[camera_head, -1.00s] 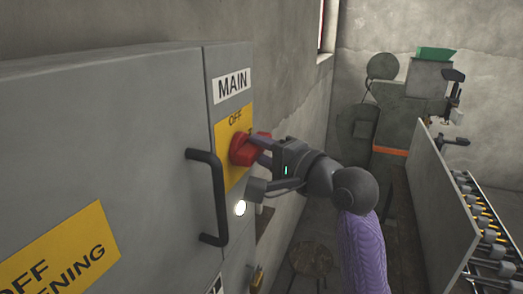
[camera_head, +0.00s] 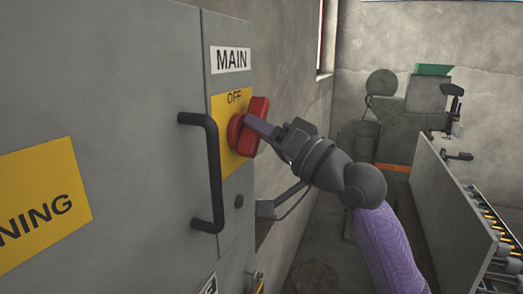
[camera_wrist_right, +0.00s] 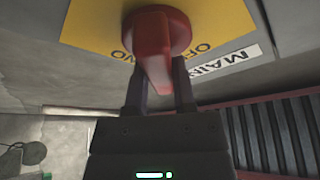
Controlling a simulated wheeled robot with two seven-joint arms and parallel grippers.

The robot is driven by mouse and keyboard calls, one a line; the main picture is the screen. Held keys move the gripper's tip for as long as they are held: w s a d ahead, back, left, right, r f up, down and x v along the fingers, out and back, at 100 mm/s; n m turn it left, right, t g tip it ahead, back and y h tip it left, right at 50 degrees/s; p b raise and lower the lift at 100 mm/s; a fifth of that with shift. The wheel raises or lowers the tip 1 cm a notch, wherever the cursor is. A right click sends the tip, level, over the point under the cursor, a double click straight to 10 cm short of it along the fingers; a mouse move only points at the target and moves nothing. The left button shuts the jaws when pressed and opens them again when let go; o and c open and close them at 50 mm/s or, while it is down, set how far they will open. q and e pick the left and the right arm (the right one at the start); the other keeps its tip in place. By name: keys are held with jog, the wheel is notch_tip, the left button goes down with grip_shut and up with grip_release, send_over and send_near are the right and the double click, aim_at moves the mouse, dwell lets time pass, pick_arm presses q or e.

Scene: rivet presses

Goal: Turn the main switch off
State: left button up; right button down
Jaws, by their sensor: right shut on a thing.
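The main switch is a red rotary handle (camera_head: 257,115) on a yellow plate (camera_head: 233,101) marked OFF, under a MAIN label (camera_head: 231,59) on a grey cabinet. Its grip now stands close to upright toward the OFF mark. My right gripper (camera_head: 262,128) comes from the right and is shut on the red handle. In the right wrist view the red handle (camera_wrist_right: 153,50) sits between the two dark fingers of my right gripper (camera_wrist_right: 160,90). The small round lamp (camera_head: 239,201) below the plate is dark. My left gripper is not in view.
A black bar handle (camera_head: 213,175) sticks out of the cabinet door (camera_head: 110,90) just left of the switch. A machine (camera_head: 425,95) and a grey panel (camera_head: 450,205) stand farther right.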

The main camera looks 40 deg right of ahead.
jog(key=n+y+b, duration=0.2)
jog(key=n+b, duration=0.1)
jog(key=n, duration=0.1)
jog(key=n+y+b, duration=0.2)
jog(key=n+b, duration=0.2)
jog(key=shift+a+f, duration=0.1)
jog(key=shift+a, duration=0.05)
jog(key=n+y+b, duration=0.1)
jog(key=n, duration=0.1)
jog(key=shift+s+n+g, duration=0.1)
jog(key=shift+n+g, duration=0.2)
jog(key=shift+a+n+y+b, duration=0.1)
jog(key=shift+n+y+b, duration=0.3)
jog(key=shift+n+b, duration=0.1)
jog(key=shift+r, duration=0.2)
jog(key=shift+c, duration=2.2)
grip_release()
